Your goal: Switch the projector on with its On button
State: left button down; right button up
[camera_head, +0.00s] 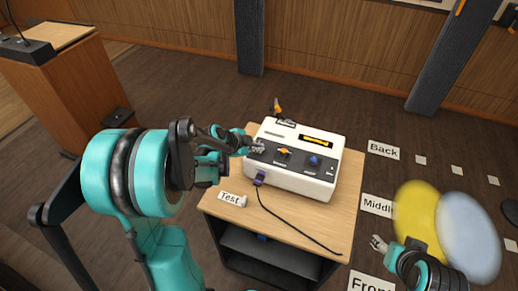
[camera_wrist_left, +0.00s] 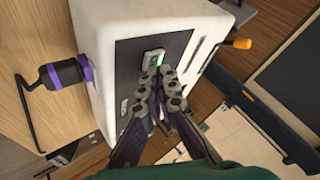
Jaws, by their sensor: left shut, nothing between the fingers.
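The white projector box (camera_head: 325,180) stands on a small wooden table, with a dark control panel on its top. My left gripper (camera_head: 258,147) reaches over the panel's left end from the left. In the left wrist view my left gripper (camera_wrist_left: 158,74) is shut and empty, fingertips at the lower edge of a small pale button with a green mark (camera_wrist_left: 153,56). Whether they touch it I cannot tell. In the head view the gripper hides that button. My right gripper (camera_head: 379,243) is at lower right, apart from the projector, its fingers too small to judge.
An orange knob (camera_head: 284,152) and a blue knob (camera_head: 314,161) sit on the panel. A purple-banded plug (camera_head: 260,178) with a black cable is at the front. A "Test" label (camera_head: 232,199) lies on the table (camera_head: 290,226). Blurred yellow and pale discs are at right.

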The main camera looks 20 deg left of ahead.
pick_arm(q)
jog(key=shift+r, duration=0.1)
notch_tip(320, 180, up, 6)
jog(key=p, duration=0.5)
pick_arm(e)
notch_tip(320, 180, up, 5)
jog(key=shift+f, duration=0.2)
pick_arm(q)
jog(key=s+d+n+y+b, duration=0.1)
jog(key=s+d+n, duration=0.2)
jog(key=s, duration=0.4)
jog(key=s+d+r+n+g+y+b, duration=0.1)
jog(key=s+d+n, duration=0.2)
jog(key=s+n, duration=0.2)
jog(key=s+d+n+y+b, duration=0.1)
jog(key=s+d+n, duration=0.3)
jog(key=s, duration=0.5)
jog(key=shift+s+r+n+b, duration=0.3)
jog(key=shift+r+n+b, duration=0.1)
jog(key=shift+n+b, duration=0.15)
pick_arm(e)
notch_tip(320, 180, down, 4)
jog(key=shift+r, duration=0.15)
pick_arm(q)
jog(key=c, duration=2.3)
grip_release()
jog(key=shift+d, duration=0.1)
pick_arm(e)
jog(key=shift+c, duration=0.3)
